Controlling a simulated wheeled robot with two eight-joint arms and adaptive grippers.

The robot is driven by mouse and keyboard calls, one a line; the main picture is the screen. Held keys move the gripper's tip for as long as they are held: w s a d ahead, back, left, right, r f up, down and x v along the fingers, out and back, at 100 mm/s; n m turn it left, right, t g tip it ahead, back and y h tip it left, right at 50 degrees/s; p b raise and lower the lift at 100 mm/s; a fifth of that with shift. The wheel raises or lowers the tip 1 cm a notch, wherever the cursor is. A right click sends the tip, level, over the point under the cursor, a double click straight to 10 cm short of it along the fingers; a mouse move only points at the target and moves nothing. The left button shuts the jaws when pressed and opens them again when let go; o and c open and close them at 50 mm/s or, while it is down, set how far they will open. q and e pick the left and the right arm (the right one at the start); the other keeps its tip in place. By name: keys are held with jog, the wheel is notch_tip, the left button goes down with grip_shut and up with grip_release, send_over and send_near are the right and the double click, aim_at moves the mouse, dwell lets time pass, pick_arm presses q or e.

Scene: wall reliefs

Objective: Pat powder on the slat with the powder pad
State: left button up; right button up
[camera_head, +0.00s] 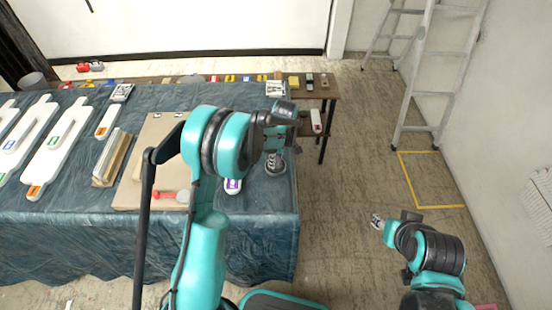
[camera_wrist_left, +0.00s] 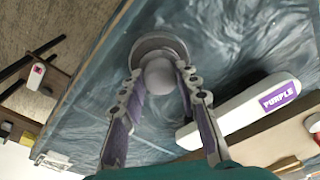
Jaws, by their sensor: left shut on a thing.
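The powder pad, a grey disc with a round knob, shows in the left wrist view (camera_wrist_left: 150,44) and under the gripper in the head view (camera_head: 275,167). My left gripper (camera_wrist_left: 160,74) is shut on its knob, one finger on each side. I cannot tell whether the pad touches the cloth. A white slat with a purple label (camera_wrist_left: 268,100) lies beside the pad; in the head view my arm hides most of it, leaving its purple end (camera_head: 232,186). My right gripper (camera_head: 377,222) is away from the table, over the floor; its fingers are too small to judge.
Several white slats with coloured labels lie left on the blue cloth (camera_head: 80,225). A tan board (camera_head: 150,135) carries a red-ended tool (camera_head: 183,196). A narrow wooden table (camera_head: 318,90) stands behind. A ladder (camera_head: 411,90) stands right; the floor between is clear.

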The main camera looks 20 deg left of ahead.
pick_arm(q)
jog(key=shift+r+p, duration=2.1)
jog(key=shift+r, duration=1.4)
